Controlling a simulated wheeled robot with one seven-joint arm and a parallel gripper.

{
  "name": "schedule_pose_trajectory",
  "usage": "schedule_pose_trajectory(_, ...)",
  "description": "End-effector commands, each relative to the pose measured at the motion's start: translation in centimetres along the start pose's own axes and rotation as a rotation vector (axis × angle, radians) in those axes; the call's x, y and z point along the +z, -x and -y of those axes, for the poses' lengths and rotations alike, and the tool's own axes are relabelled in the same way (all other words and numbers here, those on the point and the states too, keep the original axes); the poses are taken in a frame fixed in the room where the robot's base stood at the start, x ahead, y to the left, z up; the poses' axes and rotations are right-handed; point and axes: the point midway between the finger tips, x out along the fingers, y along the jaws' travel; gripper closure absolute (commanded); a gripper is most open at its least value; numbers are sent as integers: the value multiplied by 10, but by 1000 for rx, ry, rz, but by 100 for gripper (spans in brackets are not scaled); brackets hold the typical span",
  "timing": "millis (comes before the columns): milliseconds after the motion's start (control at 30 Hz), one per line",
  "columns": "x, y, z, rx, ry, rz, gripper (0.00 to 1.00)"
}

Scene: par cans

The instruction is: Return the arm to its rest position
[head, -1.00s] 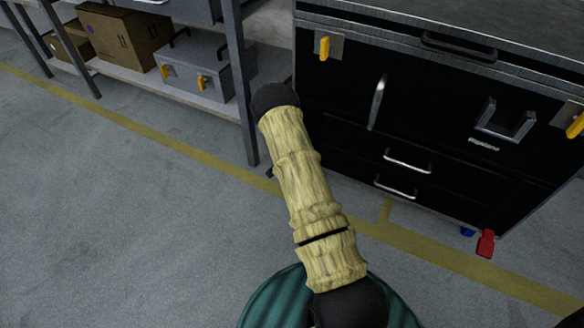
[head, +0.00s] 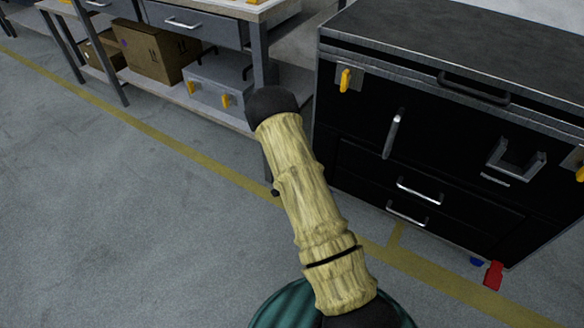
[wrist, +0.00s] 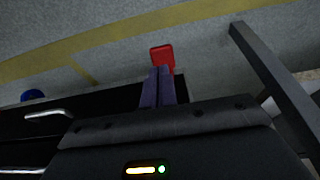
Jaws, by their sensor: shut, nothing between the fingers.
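My arm (head: 312,205), in a bark-patterned sleeve, reaches from the bottom of the head view up to a black joint in front of the bench leg. My gripper is hidden in that view. In the wrist view my gripper (wrist: 159,72) shows two dark purple fingers close together, shut with nothing held. A red part (wrist: 162,57) at the foot of the cabinet shows beyond the fingertips; I cannot judge the gap between them.
A black tool cabinet (head: 440,95) with drawers and handles stands at the right. A workbench (head: 240,8) with boxes (head: 155,50) and a grey case (head: 212,82) on its lower shelf is at the back. The floor (head: 110,220) at the left is clear.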

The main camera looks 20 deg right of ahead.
Motion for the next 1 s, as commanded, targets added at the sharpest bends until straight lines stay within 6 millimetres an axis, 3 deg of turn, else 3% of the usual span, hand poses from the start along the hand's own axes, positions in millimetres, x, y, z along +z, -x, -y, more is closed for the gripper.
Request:
schedule_pose_trajectory(233,-1,4,0,-1,1,1,100)
schedule_pose_trajectory(367,-4,28,1,-10,24,8,100)
schedule_pose_trajectory(667,0,147,-5,-63,183,54,100)
schedule_pose_trajectory(1000,26,280,-33,-141,422,90,100)
